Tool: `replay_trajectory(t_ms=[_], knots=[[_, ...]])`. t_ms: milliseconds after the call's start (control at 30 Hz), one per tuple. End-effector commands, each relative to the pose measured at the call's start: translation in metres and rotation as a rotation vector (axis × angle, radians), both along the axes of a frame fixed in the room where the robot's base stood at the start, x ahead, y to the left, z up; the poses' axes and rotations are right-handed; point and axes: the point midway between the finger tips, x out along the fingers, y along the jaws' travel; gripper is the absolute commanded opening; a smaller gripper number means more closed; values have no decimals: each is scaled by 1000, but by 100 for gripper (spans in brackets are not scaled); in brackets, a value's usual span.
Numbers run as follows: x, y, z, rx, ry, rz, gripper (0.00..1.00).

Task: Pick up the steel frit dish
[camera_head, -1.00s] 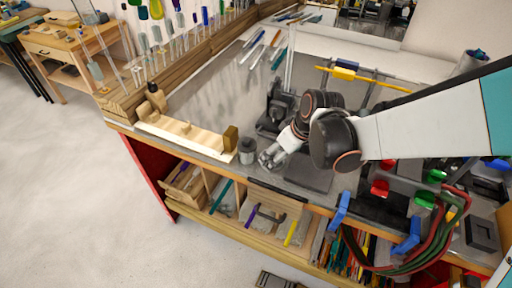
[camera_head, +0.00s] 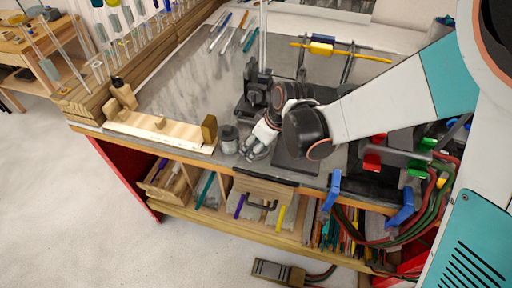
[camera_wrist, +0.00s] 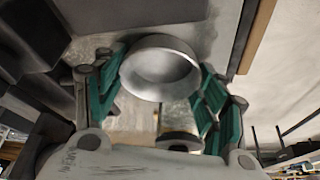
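The steel frit dish is a round, shallow grey metal dish (camera_wrist: 160,72) with a bright rim, seen in the wrist view. My gripper (camera_wrist: 163,78) has a green-padded finger on each side of it, and both pads appear to touch the dish wall. In the head view my gripper (camera_head: 256,149) is low over the front of the bench, beside a dark grey cylindrical pot. The dish is small and largely hidden by the fingers there. I cannot tell whether it is clear of the bench top.
The dark grey pot (camera_head: 229,140) stands just left of my gripper. A wooden rack (camera_head: 160,128) lies further left. A black stand (camera_head: 256,88) is behind, and a dark flat plate (camera_head: 296,160) lies to the right. Blue clamps (camera_head: 332,188) line the front edge.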

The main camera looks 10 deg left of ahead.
Motion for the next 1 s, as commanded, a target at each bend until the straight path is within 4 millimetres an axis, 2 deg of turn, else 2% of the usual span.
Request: replay_trajectory(t_ms=[367,567,767,1000], knots=[[0,0,0,0,0,0,39],[0,0,10,0,0,0,39],[0,0,35,0,0,0,39],[0,0,83,0,0,0,39]])
